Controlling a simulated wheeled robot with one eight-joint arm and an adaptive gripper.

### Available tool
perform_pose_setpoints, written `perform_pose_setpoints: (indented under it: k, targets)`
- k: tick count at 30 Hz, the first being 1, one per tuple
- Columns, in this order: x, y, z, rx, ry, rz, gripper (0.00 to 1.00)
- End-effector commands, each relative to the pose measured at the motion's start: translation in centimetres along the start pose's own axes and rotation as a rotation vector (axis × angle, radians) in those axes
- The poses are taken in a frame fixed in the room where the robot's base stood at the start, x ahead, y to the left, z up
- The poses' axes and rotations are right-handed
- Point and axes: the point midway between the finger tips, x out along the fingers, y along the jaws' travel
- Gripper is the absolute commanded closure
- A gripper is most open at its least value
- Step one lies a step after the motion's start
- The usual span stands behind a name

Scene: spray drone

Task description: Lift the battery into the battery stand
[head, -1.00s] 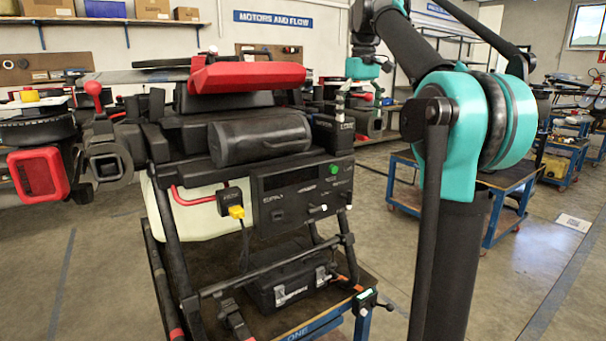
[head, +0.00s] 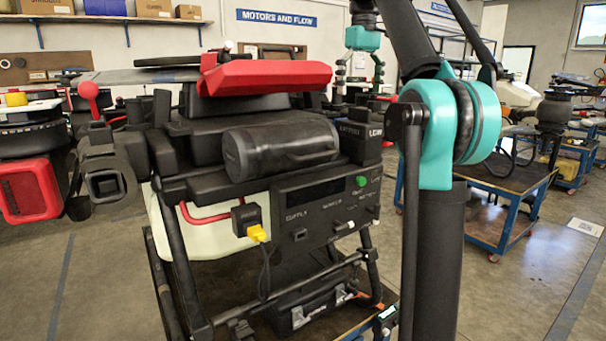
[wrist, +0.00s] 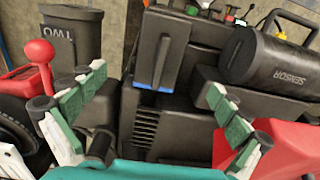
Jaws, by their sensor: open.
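The battery appears to be the black upright block (head: 366,128) with a partly readable label, seated at the right of the drone's body beside a black cylinder. In the wrist view a black block with a handle and blue lower edge (wrist: 160,48), apparently the same one, lies between and beyond my fingers. My gripper (head: 359,84) is open and empty, above and behind the block in the head view. In the wrist view its green and white fingers (wrist: 157,80) are spread wide, touching nothing visible. I cannot clearly identify the battery stand; a black container marked TWO (wrist: 72,40) shows upper left.
The black sensor cylinder (wrist: 265,65) lies close beside the block. A red part (head: 265,88) tops the drone. The control panel (head: 320,205) with a yellow plug (head: 257,234) is in front. A blue-framed cart (head: 500,185) stands at right, with clear floor before it.

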Motion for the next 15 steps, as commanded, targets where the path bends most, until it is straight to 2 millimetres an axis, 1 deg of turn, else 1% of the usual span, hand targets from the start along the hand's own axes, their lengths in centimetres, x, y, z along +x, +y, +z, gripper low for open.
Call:
perform_pose_setpoints:
  k: [5,8,15]
  targets:
    - [0.8,0.0,0.0,0.000,0.000,0.000,0.00]
    - [1.9,0.0,0.0,0.000,0.000,0.000,0.00]
    - [5.2,0.0,0.0,0.000,0.000,0.000,0.00]
